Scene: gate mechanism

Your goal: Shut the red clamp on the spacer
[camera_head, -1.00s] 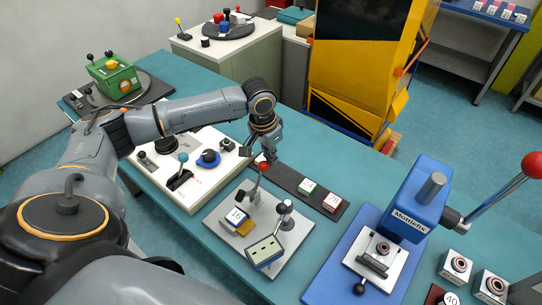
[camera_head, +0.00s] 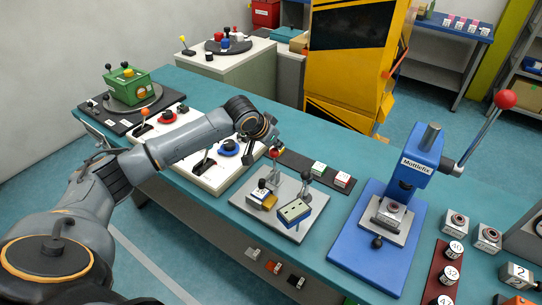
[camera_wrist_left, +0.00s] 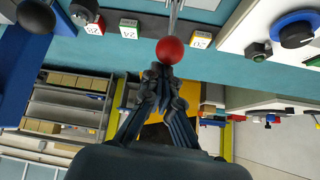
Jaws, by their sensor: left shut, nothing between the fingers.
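The red clamp's round red ball (camera_head: 275,154) sits on top of a roughly upright lever on the grey fixture plate (camera_head: 305,225). A numbered block (camera_head: 262,187), which looks like the spacer, lies on the plate just in front of this clamp. My left gripper (camera_head: 268,137) is shut and empty, close above and behind the red ball. In the left wrist view, the shut fingertips (camera_wrist_left: 164,74) are right by the red ball (camera_wrist_left: 169,50); whether they touch it I cannot tell. The clamp's pad contact with the block is too small to tell. My right gripper is out of view.
A black-knobbed clamp (camera_head: 305,175) and a tilted pale box (camera_head: 294,212) share the plate. The blue press (camera_head: 420,165) stands to the right. A white control panel (camera_head: 220,180) is to the left. A dark strip with small blocks (camera_head: 318,168) lies behind.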

